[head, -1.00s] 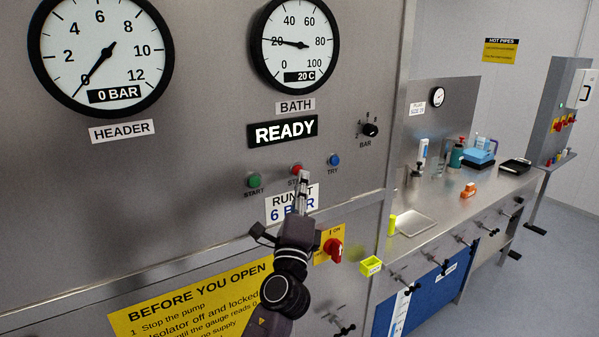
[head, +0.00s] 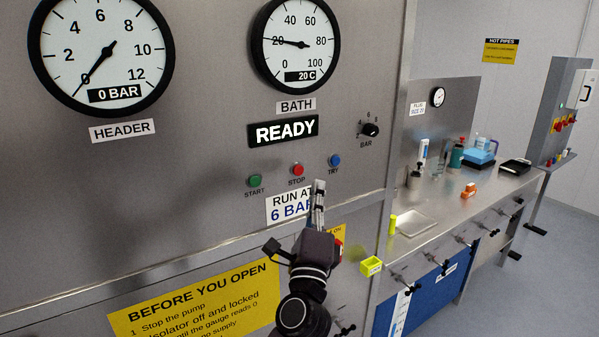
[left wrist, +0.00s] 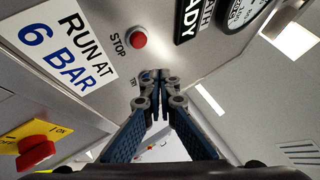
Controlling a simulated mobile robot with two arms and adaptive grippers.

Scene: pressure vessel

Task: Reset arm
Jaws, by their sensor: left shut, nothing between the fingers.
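My left gripper (head: 319,186) is in front of the grey control panel, below and to the right of the red STOP button (head: 297,170). Its fingers are closed together and empty; they also show shut in the left wrist view (left wrist: 155,76). The tips overlap the right end of the RUN AT 6 BAR label (head: 285,207) in the head view. The green START button (head: 255,181) and blue TRY button (head: 335,160) are in a row with STOP. The STOP button also shows in the left wrist view (left wrist: 138,39). My right gripper is not in view.
The red isolator knob (left wrist: 36,153) on its yellow plate is mostly hidden behind my arm in the head view. The header gauge (head: 100,50) reads 0 BAR, and the display (head: 283,131) reads READY. A steel bench (head: 440,210) with several items stands at right.

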